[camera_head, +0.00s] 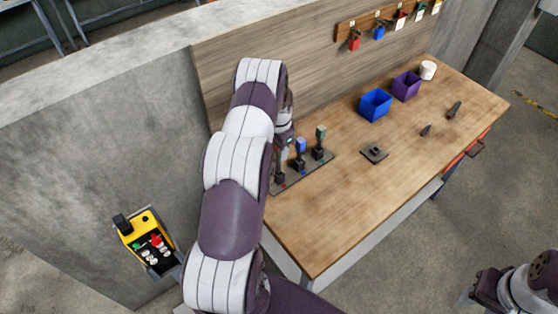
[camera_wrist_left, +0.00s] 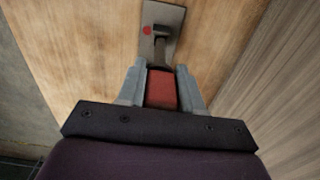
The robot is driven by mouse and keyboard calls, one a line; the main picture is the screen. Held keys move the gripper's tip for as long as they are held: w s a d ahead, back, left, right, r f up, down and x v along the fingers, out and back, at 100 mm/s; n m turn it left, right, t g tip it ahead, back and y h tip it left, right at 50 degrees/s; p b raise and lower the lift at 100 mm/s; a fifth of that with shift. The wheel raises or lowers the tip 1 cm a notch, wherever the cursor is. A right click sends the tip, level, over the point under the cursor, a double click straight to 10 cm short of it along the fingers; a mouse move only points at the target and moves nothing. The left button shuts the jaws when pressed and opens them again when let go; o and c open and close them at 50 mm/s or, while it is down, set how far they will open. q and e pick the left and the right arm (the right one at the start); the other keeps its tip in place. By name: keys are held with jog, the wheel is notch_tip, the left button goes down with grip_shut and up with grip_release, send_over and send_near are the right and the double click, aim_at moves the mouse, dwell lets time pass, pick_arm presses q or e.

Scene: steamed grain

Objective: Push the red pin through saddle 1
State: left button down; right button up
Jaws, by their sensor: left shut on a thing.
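In the left wrist view my left gripper (camera_wrist_left: 162,88) is shut on the red pin (camera_wrist_left: 162,90), whose red block-shaped grip sits between the two fingers. Just past the fingertips is a dark saddle (camera_wrist_left: 160,36) on a grey plate with a red dot. How deep the pin sits in the saddle is hidden by the grip. In the head view the plate (camera_head: 310,172) lies at the near-left end of the bench, with a blue pin (camera_head: 300,146) and a green pin (camera_head: 321,132) upright in saddles. My left arm hides most of its gripper there. My right arm shows at the bottom right.
The wooden bench (camera_head: 370,205) also holds a small dark block (camera_head: 374,153), a blue bin (camera_head: 375,105), a purple bin (camera_head: 406,86), a white cup (camera_head: 428,70) and two dark items. A wooden panel stands behind. A yellow control box (camera_head: 147,240) is at left. The bench's front middle is clear.

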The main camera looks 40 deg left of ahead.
pick_arm(q)
notch_tip(320, 180, up, 4)
jog(key=shift+r+b, duration=0.15)
jog(key=shift+b, duration=0.55)
jog(key=shift+r+p, duration=0.4)
jog(key=shift+r, duration=0.55)
jog(key=shift+r+p, duration=1.6)
jog(key=shift+r, duration=0.95)
